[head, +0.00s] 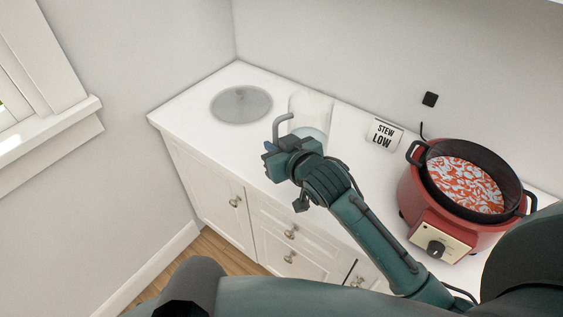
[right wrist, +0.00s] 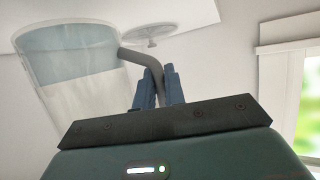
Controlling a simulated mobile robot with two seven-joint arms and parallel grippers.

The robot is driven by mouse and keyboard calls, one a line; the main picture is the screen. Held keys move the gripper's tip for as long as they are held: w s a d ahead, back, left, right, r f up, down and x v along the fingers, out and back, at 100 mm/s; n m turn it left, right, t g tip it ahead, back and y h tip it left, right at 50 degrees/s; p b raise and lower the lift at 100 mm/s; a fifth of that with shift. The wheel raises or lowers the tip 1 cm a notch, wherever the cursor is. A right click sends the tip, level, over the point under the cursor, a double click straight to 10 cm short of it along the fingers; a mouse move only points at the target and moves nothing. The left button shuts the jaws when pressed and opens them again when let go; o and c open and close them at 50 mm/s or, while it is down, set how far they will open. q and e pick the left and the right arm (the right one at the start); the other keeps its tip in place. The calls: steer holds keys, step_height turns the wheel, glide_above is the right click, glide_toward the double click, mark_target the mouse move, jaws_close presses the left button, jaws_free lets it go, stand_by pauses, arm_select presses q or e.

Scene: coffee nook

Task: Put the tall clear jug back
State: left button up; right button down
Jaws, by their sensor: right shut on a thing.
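The tall clear jug (head: 312,105) is over the counter near the back wall in the head view, with pale blue liquid low in it. It also shows at the left of the right wrist view (right wrist: 75,75). My right gripper (head: 271,147) is shut on its grey handle (head: 281,123). In the right wrist view the blue fingers (right wrist: 160,88) close around the handle (right wrist: 136,58). My arm hides the jug's base, so I cannot tell whether it touches the counter. My left gripper is not in view.
A round grey translucent disc (head: 241,104) lies on the white counter (head: 185,108) left of the jug. A "STEW LOW" card (head: 384,134) stands to the right. A red cooker (head: 458,195) with filled pot is further right. The counter's left corner is clear.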

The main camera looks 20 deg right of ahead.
step_height(320, 180, down, 4)
steer(key=shift+r, duration=0.1)
steer(key=shift+f, duration=0.25)
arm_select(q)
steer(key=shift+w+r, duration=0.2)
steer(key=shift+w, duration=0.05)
arm_select(e)
steer(key=shift+f+b, duration=0.15)
steer(key=shift+b, duration=0.15)
steer(key=c, duration=1.5)
jaws_free()
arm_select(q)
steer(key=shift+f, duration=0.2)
